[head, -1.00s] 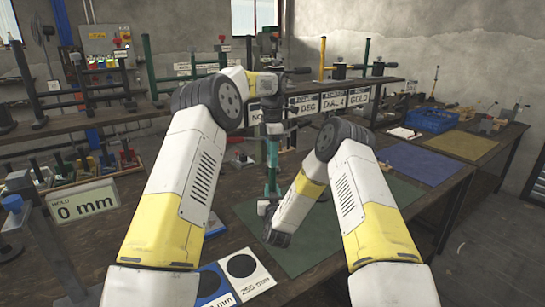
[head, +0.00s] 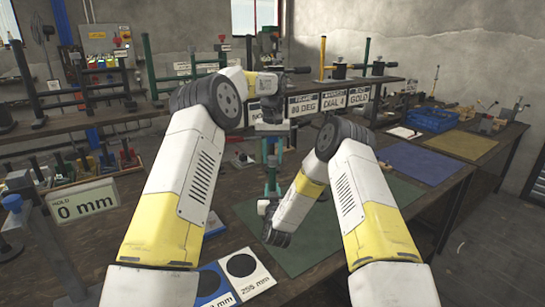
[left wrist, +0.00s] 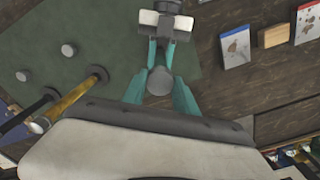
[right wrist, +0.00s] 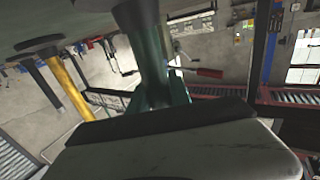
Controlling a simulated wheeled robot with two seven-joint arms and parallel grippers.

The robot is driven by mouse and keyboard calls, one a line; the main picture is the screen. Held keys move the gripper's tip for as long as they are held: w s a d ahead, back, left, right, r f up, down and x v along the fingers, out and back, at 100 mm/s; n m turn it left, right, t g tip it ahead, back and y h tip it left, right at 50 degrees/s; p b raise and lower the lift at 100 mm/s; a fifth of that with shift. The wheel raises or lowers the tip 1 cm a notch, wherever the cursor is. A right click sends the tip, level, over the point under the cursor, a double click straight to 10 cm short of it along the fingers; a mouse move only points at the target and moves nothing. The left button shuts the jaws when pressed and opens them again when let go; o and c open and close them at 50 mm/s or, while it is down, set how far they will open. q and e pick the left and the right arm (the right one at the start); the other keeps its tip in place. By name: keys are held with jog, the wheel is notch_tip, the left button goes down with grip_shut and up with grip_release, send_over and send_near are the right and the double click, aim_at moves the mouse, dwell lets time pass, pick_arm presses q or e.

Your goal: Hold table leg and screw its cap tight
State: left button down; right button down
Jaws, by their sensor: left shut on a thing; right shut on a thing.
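The table leg (right wrist: 139,25) is a dark green tube; in the head view it (head: 272,180) stands upright over the green mat, partly covered by grippers. My left gripper (head: 272,150) comes down from above. In the left wrist view its teal fingers are shut on a round dark grey cap (left wrist: 160,80). My right gripper (head: 266,206) is low at the leg, and in the right wrist view its teal fingers are shut around the tube. The seam between cap and leg is hidden, so I cannot tell how tightly it sits.
A green mat (head: 315,255) lies under the work. Cards with black discs (head: 243,266) lie at the front. A 0 mm sign (head: 84,206) and small-part bins stand left. A rack with posts and signs (head: 332,99) runs behind. A blue crate (head: 432,120) is at right.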

pick_arm(q)
jog(key=m, duration=0.4)
jog(key=shift+m, duration=0.4)
jog(key=m, duration=0.4)
jog(key=shift+m, duration=0.3)
jog(key=m, duration=1.1)
jog(key=c, duration=0.9)
grip_release()
notch_tip(320, 180, up, 7)
jog(key=shift+r, duration=0.2)
